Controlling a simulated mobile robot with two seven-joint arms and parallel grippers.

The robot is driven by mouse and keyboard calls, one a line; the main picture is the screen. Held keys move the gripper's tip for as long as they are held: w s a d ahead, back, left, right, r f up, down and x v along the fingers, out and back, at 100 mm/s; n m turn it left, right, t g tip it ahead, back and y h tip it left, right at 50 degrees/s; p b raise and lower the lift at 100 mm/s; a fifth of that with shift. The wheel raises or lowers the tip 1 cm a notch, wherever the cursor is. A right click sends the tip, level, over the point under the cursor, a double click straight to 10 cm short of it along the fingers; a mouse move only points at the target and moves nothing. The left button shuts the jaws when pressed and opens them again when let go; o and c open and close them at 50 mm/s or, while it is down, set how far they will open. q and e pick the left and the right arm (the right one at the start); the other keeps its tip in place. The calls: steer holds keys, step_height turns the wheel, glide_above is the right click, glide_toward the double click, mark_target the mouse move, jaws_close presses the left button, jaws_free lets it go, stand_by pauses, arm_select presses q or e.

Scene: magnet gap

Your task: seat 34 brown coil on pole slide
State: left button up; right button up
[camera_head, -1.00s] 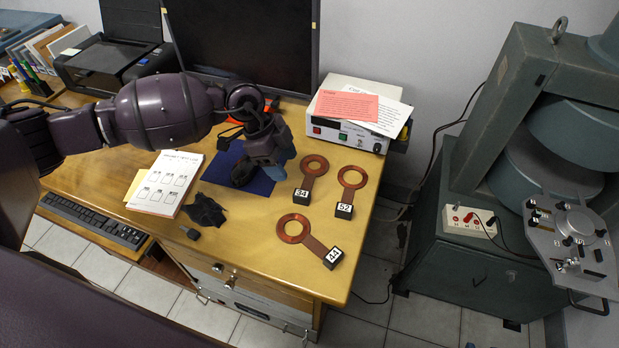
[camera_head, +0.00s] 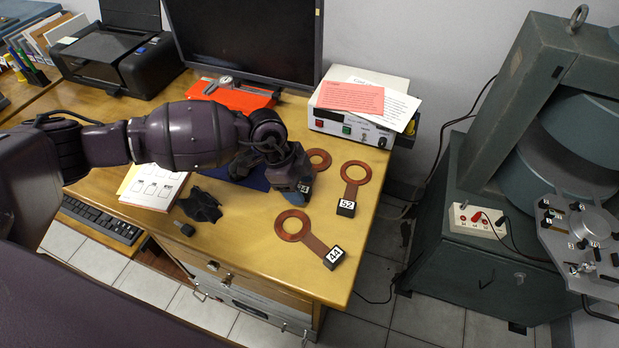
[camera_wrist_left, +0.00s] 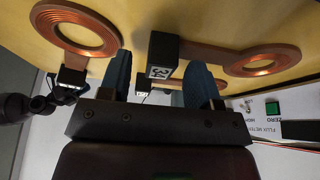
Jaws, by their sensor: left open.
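The 34 brown coil lies on the desk; its ring (camera_head: 319,158) and part of its black numbered block (camera_head: 304,187) show beside my left gripper (camera_head: 299,200), which hides the rest. In the left wrist view the block (camera_wrist_left: 163,55) is between the two blue fingertips of my open left gripper (camera_wrist_left: 160,82), with a visible space on either side. Its stem runs right to the ring (camera_wrist_left: 262,60). A grey plate with a round metal disc (camera_head: 585,228) stands out from the magnet at right; I cannot tell whether it is the pole slide. My right gripper is not in view.
Coil 52 (camera_head: 355,173) lies right of coil 34, and coil 44 (camera_head: 295,226) nearer the front edge. A flux meter box (camera_head: 345,128) with papers stands behind. The black cloth (camera_head: 200,206) lies left. The green magnet (camera_head: 480,165) stands across a floor gap.

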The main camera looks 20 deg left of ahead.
arm_select(q)
steer(key=shift+d+f, duration=0.1)
steer(key=shift+f, duration=0.25)
steer(key=shift+r, duration=0.15)
steer(key=c, duration=1)
steer(key=shift+r, duration=0.1)
